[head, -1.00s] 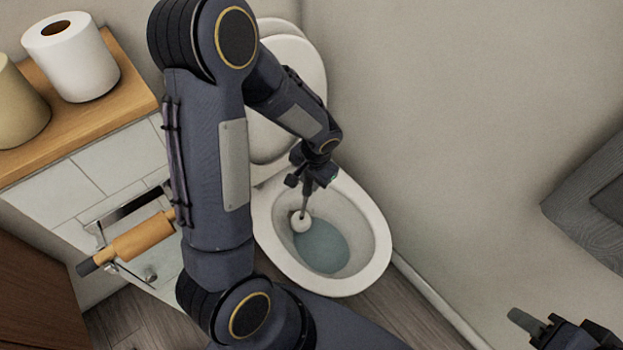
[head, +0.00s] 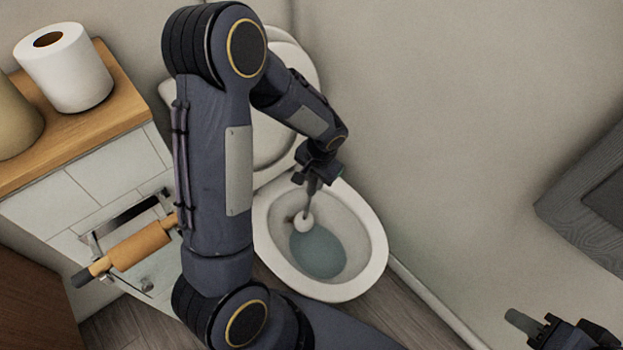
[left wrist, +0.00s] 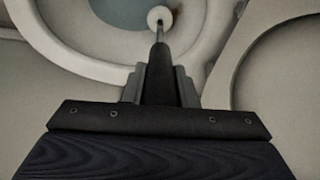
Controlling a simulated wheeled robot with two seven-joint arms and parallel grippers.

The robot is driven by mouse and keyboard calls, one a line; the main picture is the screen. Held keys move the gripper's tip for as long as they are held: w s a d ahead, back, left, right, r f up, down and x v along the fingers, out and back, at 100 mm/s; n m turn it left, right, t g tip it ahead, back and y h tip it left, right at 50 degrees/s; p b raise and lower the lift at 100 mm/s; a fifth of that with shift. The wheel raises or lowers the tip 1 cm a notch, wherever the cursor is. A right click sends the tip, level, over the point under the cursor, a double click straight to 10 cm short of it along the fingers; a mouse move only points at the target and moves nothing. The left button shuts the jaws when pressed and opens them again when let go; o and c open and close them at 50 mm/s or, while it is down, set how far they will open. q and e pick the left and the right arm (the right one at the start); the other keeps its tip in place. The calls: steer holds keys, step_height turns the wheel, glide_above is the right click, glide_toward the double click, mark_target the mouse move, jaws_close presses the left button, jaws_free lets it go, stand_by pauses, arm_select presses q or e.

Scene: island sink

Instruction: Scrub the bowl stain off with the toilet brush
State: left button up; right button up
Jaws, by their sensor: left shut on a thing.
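The toilet bowl (head: 376,262) is open, with water (head: 318,253) at its bottom. A small brownish stain (head: 290,217) shows on the inner wall at the left, just beside the white brush head; a brown mark also shows beside the head in the left wrist view (left wrist: 177,12). My left gripper (head: 313,183) is above the bowl, shut on the dark handle of the toilet brush (head: 304,222). The brush points down into the bowl, its head near the water's upper edge. Contact with the wall cannot be told. My right gripper (head: 530,326) is at the lower right, partly cut off, away from the bowl.
The raised lid (head: 290,65) stands behind the bowl. A wooden ledge (head: 120,120) with a toilet roll (head: 65,68) is at the left, above a roll holder (head: 140,247). A grey framed object (head: 590,205) is at the right. Floor shows around the bowl.

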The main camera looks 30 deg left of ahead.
arm_select(q)
steer(key=shift+w+a+f+b, duration=0.1)
steer(key=shift+w+a+b, duration=0.1)
steer(key=shift+w+b, duration=0.3)
steer(key=shift+w+d+r+p, duration=0.15)
steer(key=shift+w+r+p, duration=0.1)
steer(key=shift+w, duration=0.45)
steer(key=shift+w+d+r+p, duration=0.1)
steer(key=shift+w+r+p, duration=0.1)
steer(key=shift+w, duration=0.45)
steer(key=shift+s+a+r, duration=0.2)
steer(key=shift+s+a, duration=0.35)
steer(key=shift+s, duration=0.25)
steer(key=shift+s+a+r, duration=0.2)
steer(key=shift+s+a, duration=0.4)
steer(key=shift+s, duration=0.2)
steer(key=shift+s+a+r, duration=0.2)
steer(key=shift+s+a, duration=0.35)
steer(key=shift+s, duration=0.25)
jaws_close()
steer(key=shift+w+d+r, duration=0.1)
steer(key=shift+w+d, duration=0.25)
steer(key=shift+w, duration=0.4)
steer(key=shift+w+d+f, duration=0.1)
steer(key=shift+w+d, duration=0.25)
steer(key=shift+w, duration=0.35)
steer(key=shift+w+d+r, duration=0.1)
steer(key=shift+w+d, duration=0.25)
steer(key=shift+w, duration=0.4)
stand_by(0.9)
